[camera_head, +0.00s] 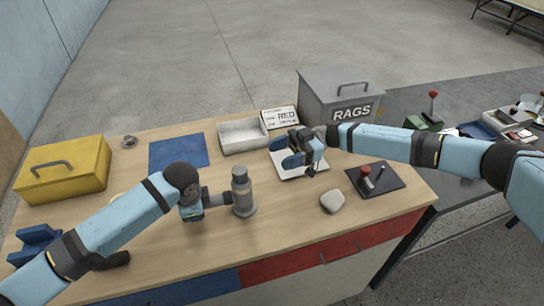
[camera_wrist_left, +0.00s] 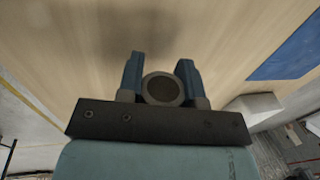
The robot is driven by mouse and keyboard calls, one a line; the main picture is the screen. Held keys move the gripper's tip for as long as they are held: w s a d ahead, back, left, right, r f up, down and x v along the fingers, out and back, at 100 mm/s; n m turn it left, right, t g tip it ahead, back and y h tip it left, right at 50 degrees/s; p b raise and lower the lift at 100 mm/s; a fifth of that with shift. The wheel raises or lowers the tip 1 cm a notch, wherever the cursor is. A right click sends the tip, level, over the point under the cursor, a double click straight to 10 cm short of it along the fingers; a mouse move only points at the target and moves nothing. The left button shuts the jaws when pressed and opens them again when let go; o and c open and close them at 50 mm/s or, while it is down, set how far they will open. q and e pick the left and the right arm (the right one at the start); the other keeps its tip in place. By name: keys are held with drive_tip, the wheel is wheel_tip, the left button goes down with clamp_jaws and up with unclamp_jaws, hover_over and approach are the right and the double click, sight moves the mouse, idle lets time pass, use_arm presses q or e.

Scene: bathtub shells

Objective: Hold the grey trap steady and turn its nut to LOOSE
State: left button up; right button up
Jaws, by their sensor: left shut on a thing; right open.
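The grey trap (camera_head: 243,197) stands upright on the wooden bench as a stepped cylinder, with a short side pipe (camera_head: 218,199) pointing left. I cannot make out which ring is its nut, and no LOOSE mark is readable. My left gripper (camera_head: 202,203) is at the side pipe, shut on it. In the left wrist view a round grey pipe end (camera_wrist_left: 163,89) sits between the blue fingers of my left gripper (camera_wrist_left: 160,75). My right gripper (camera_head: 285,152) is open, apart from the trap, to its upper right, above a white square (camera_head: 312,172).
A white tray (camera_head: 243,147) and a blue mat (camera_head: 178,150) lie behind the trap. A yellow box (camera_head: 62,172) is at left, a grey RAGS box (camera_head: 320,99) at the back. A grey lump (camera_head: 332,201) and a black plate (camera_head: 390,183) are at right. Bench around the trap's front is clear.

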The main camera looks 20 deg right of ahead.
idle(0.3)
use_arm(q)
drive_tip(key=o, duration=1.1)
